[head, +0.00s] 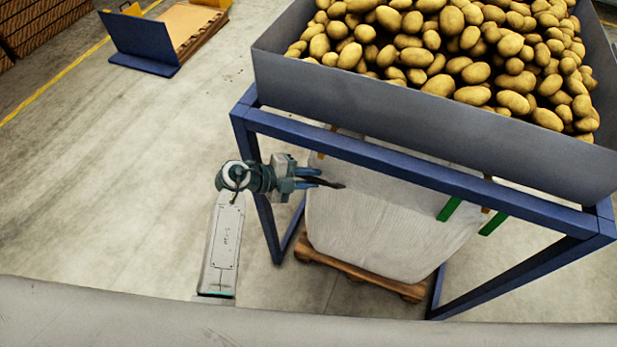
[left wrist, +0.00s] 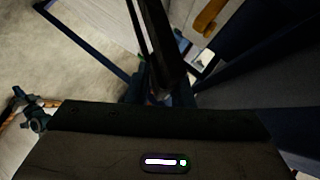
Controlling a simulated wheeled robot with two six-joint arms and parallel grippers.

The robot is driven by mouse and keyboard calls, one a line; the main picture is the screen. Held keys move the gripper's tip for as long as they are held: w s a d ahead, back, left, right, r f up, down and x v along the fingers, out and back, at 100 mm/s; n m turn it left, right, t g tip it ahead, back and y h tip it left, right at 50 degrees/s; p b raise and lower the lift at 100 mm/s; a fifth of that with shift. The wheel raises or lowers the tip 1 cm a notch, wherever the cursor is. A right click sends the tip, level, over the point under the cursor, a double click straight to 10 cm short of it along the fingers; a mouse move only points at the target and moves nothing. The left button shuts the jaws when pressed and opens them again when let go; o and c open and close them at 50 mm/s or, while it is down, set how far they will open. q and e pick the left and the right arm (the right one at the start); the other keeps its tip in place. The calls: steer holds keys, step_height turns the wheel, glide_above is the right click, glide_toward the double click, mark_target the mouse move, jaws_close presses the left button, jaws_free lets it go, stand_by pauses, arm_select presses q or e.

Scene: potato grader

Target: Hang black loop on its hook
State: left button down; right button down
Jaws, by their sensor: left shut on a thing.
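My left gripper (head: 312,180) is at the left side of the blue frame, below the top rail. It is shut on a dark strip, which I take to be the black loop (head: 331,183), and the strip's end sticks out to the right toward the white bag (head: 385,235). In the left wrist view a long dark band (left wrist: 162,45) runs up from between the fingers. An orange-brown piece (left wrist: 209,16) shows at the top there; I cannot tell whether it is a hook. The loop's own hook is not clear in either view. My right gripper is not in view.
The blue frame (head: 400,172) carries a grey hopper (head: 400,105) full of potatoes (head: 470,50). Two green loops (head: 449,209) (head: 492,222) show at the bag's right. The bag stands on a wooden pallet (head: 365,279). Open floor (head: 130,190) lies to the left.

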arm_select(q)
steer(key=shift+w+r, duration=0.1)
steer(key=c, duration=1.6)
jaws_free()
steer(key=shift+o, duration=0.8)
steer(key=b+v, duration=0.3)
steer(key=v, duration=0.7)
steer(key=shift+a, duration=0.35)
steer(key=shift+r, duration=0.1)
